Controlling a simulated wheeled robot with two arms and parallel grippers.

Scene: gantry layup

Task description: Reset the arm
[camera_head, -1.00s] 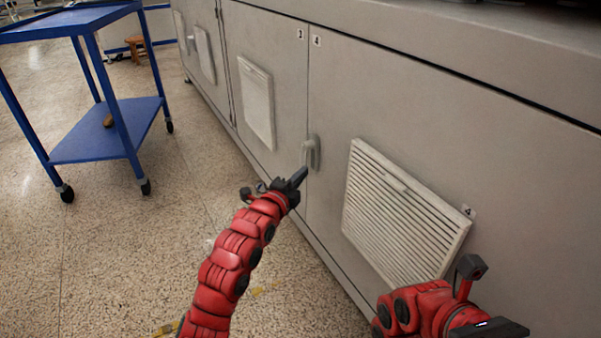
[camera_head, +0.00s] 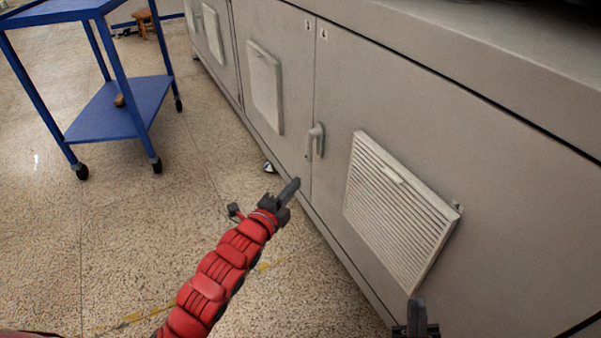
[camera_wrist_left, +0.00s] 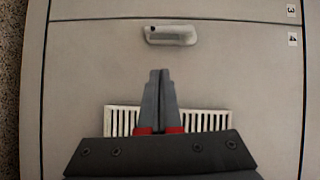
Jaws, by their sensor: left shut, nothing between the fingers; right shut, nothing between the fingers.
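My left gripper (camera_head: 290,188) is at the end of the red arm that reaches up from the bottom of the head view. It is shut and empty, below and left of the grey door handle (camera_head: 316,138) and apart from it. In the left wrist view its fingertips (camera_wrist_left: 160,76) are together, and the handle (camera_wrist_left: 170,35) lies beyond them with a gap in the picture. My right gripper (camera_head: 417,312) shows only in part at the bottom edge of the head view. It is shut, in front of the cabinet front, and the rest of that arm is out of frame.
The grey cabinet (camera_head: 480,140) fills the right side, with a slatted vent (camera_head: 398,205) standing out from its door. The speckled floor (camera_head: 120,230) at left is clear.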

